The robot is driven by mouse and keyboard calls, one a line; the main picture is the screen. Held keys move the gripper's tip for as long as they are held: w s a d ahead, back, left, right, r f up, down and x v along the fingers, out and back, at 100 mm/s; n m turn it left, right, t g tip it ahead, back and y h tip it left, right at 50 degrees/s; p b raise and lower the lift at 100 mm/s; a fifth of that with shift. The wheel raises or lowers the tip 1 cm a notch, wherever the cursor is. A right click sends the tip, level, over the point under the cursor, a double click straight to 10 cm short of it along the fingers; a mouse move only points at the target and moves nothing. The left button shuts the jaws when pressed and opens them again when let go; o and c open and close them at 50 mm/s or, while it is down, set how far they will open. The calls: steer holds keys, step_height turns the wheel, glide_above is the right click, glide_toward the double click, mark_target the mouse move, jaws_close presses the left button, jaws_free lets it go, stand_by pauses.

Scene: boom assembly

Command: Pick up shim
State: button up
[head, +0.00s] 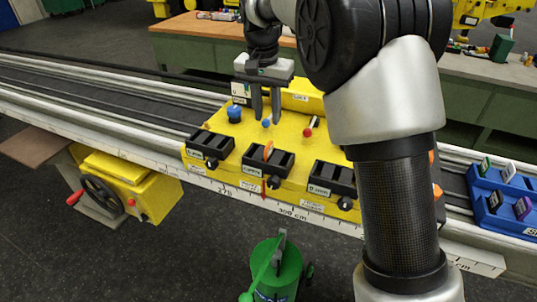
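My gripper (266,119) points down over the yellow fixture (232,135), its two fingers apart with a gap between them. A small blue knob (266,123) shows near the fingertips; I cannot tell whether they touch it. An orange piece (268,151) stands in the middle black holder (270,163) on the fixture. My arm hides the fixture's right part.
Black holders (210,145) and (330,180) flank the middle one. A blue knob (234,113) and a red-tipped lever (308,131) stick up from the fixture. A long rail (100,105) runs underneath. A green can (277,272) stands on the floor in front.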

mark_target(269, 144)
steer(key=f, duration=0.6)
steer(key=shift+w+d+f, duration=0.15)
steer(key=shift+w+f, duration=0.1)
steer(key=shift+w, duration=0.1)
steer(key=shift+w+f, duration=0.15)
steer(key=shift+f, duration=2.5)
jaws_close()
